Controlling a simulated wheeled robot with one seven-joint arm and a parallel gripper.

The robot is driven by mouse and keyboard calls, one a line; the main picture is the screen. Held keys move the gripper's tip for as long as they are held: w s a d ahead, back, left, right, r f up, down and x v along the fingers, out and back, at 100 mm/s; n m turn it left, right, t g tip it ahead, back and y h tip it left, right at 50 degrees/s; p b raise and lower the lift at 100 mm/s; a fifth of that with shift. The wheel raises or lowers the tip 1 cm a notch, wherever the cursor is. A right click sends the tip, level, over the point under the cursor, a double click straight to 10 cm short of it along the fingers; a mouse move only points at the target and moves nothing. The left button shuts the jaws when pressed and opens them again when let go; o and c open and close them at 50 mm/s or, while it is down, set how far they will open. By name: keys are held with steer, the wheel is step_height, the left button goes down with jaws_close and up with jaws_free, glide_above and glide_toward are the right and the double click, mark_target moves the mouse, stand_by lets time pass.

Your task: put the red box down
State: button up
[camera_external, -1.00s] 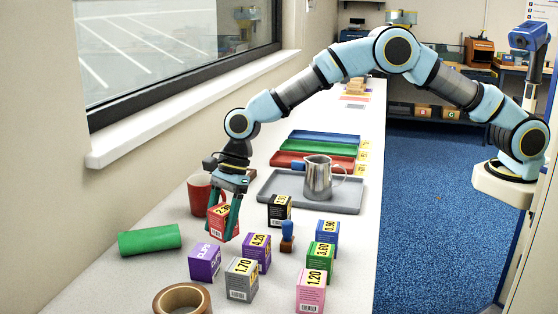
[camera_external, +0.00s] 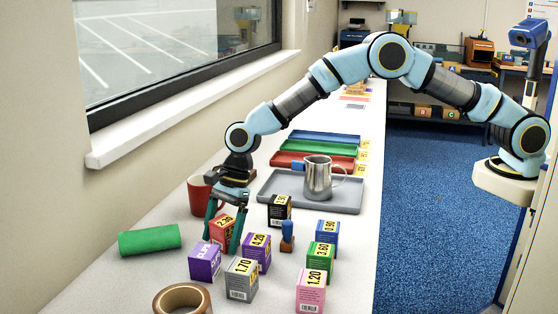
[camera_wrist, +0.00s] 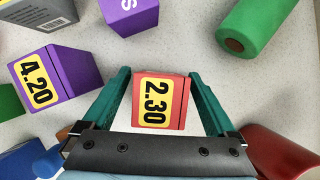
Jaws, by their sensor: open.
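The red box (camera_external: 221,230), with a yellow 2.30 label, stands on the pale counter (camera_external: 130,276) among the other boxes. My gripper (camera_external: 221,243) reaches down over it with its green fingers apart, one on each side of the box. In the wrist view the red box (camera_wrist: 161,100) lies between the two open fingers (camera_wrist: 160,95), with a gap visible on both sides. The fingers partly hide the box in the external view.
Close by stand a purple 4.20 box (camera_external: 257,252), a purple box (camera_external: 204,262), a grey 1.70 box (camera_external: 241,280) and a red cup (camera_external: 197,196). A green roll (camera_external: 149,240) lies to the left. A grey tray (camera_external: 270,196) with a metal jug (camera_external: 318,178) is behind.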

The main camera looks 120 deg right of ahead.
steer(key=shift+r, duration=0.25)
steer(key=b+v, duration=0.3)
steer(key=v, duration=0.9)
steer(key=s+a+n+g, duration=0.2)
steer(key=s+a+n, duration=1.15)
steer(key=a, duration=0.25)
steer(key=s+a+f+n+h, duration=0.1)
steer(key=s+a+n, duration=0.4)
steer(key=s+n, duration=0.3)
steer(key=s+a+f+n, duration=0.1)
steer(key=s+a+n, duration=0.4)
steer(key=s+n, duration=0.4)
steer(key=s, duration=0.3)
steer(key=shift+s+a+f+h, duration=0.2)
steer(key=shift+a+f+h, duration=0.05)
steer(key=shift+h, duration=0.15)
